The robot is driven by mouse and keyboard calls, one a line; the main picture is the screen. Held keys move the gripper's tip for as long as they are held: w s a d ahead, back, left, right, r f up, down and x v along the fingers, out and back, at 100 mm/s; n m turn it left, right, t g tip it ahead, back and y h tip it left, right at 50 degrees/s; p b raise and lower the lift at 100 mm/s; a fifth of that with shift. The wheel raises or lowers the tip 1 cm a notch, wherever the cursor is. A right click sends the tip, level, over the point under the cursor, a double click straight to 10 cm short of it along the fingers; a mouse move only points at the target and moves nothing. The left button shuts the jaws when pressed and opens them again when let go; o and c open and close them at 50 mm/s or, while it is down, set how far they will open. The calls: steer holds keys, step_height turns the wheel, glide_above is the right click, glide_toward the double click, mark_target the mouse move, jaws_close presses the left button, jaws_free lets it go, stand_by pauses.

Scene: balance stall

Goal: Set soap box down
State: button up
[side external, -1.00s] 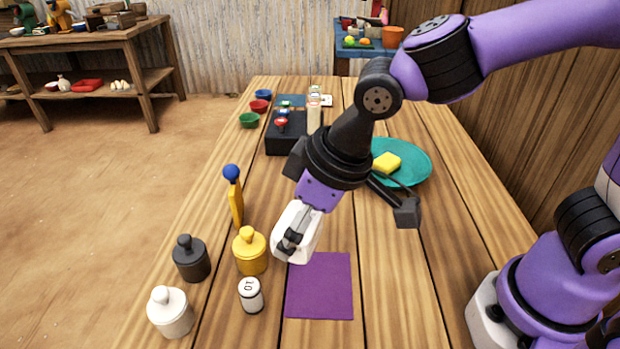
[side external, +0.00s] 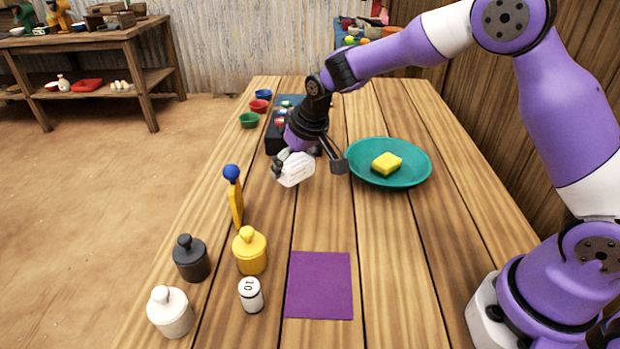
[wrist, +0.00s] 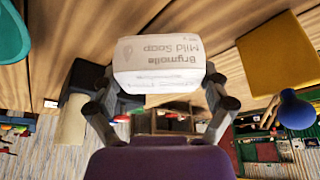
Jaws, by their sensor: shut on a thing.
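The white soap box (side external: 295,168) is held in my gripper (side external: 280,172) above the middle of the table, left of the teal dish. In the wrist view the soap box (wrist: 158,60), printed "Brymolla Mild Soap", sits between the two fingers of my gripper (wrist: 160,100). The fingers are closed against its sides. A yellow block (side external: 387,162) lies in the teal dish (side external: 408,180). A flat purple mat (side external: 320,285) lies bare on the table nearer the camera.
Yellow (side external: 250,252), black (side external: 191,260) and white (side external: 170,312) weights and a cylinder marked 10 (side external: 251,295) stand at the front left. A yellow upright with a blue ball (side external: 236,200) stands behind them. A black block (side external: 274,140) and small bowls (side external: 249,120) are farther back.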

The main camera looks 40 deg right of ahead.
mark_target(295, 179)
steer(key=shift+f, duration=2.05)
steer(key=shift+f, duration=0.15)
steer(key=o, duration=0.9)
steer(key=shift+c, duration=0.2)
steer(key=v, duration=1.2)
steer(key=s+d+r, duration=0.1)
steer(key=s+r, duration=0.2)
steer(key=s, duration=0.6)
steer(key=s+d+r+t, duration=0.1)
steer(key=s+d+r, duration=0.1)
steer(key=s, duration=0.8)
steer(key=shift+s+d+r, duration=0.3)
steer(key=shift+r, duration=0.1)
